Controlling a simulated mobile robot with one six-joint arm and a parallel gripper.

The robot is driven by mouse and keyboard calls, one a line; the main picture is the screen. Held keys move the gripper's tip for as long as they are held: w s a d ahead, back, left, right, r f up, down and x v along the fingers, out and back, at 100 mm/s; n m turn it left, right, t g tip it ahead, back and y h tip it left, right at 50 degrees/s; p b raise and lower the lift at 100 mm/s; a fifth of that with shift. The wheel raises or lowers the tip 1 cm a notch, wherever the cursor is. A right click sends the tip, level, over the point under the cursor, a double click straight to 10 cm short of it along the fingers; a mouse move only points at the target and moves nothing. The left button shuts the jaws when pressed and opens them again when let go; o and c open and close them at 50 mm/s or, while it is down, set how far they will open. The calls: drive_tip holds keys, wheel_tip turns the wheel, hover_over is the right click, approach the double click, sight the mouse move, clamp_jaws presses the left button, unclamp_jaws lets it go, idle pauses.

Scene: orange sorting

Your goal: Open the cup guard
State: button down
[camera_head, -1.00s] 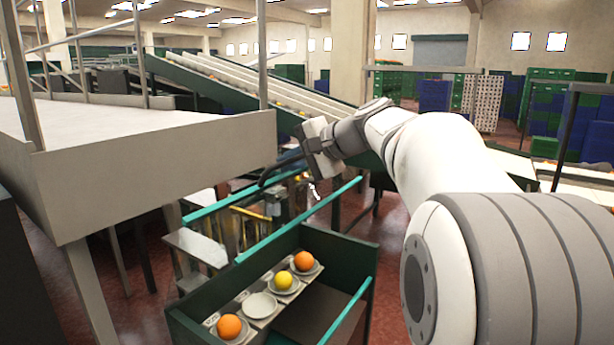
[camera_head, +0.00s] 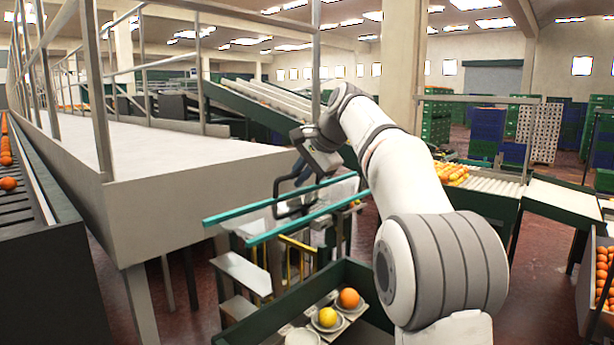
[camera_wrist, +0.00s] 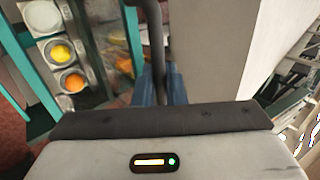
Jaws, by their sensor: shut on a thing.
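The cup guard shows as two long turquoise rails (camera_head: 300,224) with a dark bent handle (camera_head: 283,188). The rails stand out above and behind the green cup box (camera_head: 355,270), clear of its cups. My gripper (camera_head: 302,168) is at the handle. In the wrist view its blue jaws (camera_wrist: 160,86) are closed around the dark handle bar (camera_wrist: 155,35). In the box, an orange (camera_head: 349,298) and a yellow fruit (camera_head: 327,317) sit in grey cups. A further cup (camera_head: 302,338) looks empty. My arm hides the box's right side.
A pale raised platform (camera_head: 185,175) with metal railings stands left of the gripper. A conveyor with oranges (camera_head: 8,183) runs along the far left. A roller table with fruit (camera_head: 453,173) is at right. Red floor (camera_head: 540,265) is open at the right.

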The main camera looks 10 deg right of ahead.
drive_tip(key=shift+w+f, duration=0.1)
idle(0.3)
drive_tip(key=c, duration=1.6)
unclamp_jaws()
drive_tip(key=shift+w, duration=0.1)
drive_tip(key=shift+c, duration=0.2)
drive_tip(key=v, duration=0.8)
drive_tip(key=shift+f, duration=0.1)
